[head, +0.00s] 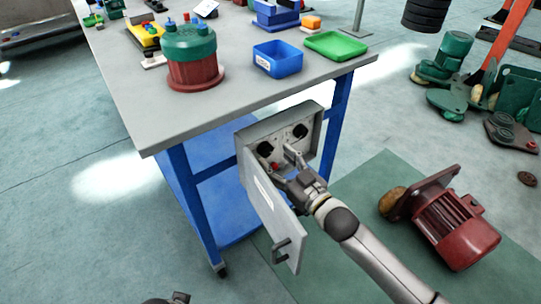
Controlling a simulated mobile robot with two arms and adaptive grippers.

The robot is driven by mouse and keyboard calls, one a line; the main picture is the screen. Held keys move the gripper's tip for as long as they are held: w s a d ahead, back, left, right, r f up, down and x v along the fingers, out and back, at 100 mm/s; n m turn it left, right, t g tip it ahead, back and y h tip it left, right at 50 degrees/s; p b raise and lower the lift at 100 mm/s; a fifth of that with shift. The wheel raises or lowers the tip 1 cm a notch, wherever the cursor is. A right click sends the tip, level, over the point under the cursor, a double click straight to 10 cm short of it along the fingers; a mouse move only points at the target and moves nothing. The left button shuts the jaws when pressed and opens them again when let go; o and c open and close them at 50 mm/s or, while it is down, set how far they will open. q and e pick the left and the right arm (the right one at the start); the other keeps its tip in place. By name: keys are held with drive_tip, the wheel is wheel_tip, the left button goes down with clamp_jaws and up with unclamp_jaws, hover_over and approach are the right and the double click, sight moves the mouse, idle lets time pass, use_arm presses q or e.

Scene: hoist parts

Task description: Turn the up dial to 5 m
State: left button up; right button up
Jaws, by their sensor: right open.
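A grey control box (311,143) hangs at the front edge of the workbench, with its door (270,208) swung open toward me. Inside are two black dials, a left one (265,148) and a right one (299,131), and a red button (275,166) below. The labels and dial settings are too small to read, so I cannot tell which is the up dial. My right gripper (287,159) is open in front of the panel, just below and between the dials. It hides part of the lower panel; I cannot tell whether it touches anything.
The workbench (225,104) carries a green and red pot (192,58), a blue bin (278,59) and a green tray (336,45). The open door stands close left of my right arm. A red motor (452,220) lies on the green floor mat at right.

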sight(268, 152)
use_arm(q)
drive_tip(key=shift+w+v, duration=0.2)
drive_tip(key=shift+v, duration=1)
use_arm(e)
drive_tip(key=shift+x, duration=1.85)
drive_tip(key=shift+c, duration=0.2)
use_arm(q)
drive_tip(key=shift+r, duration=0.1)
use_arm(e)
drive_tip(key=c, duration=1)
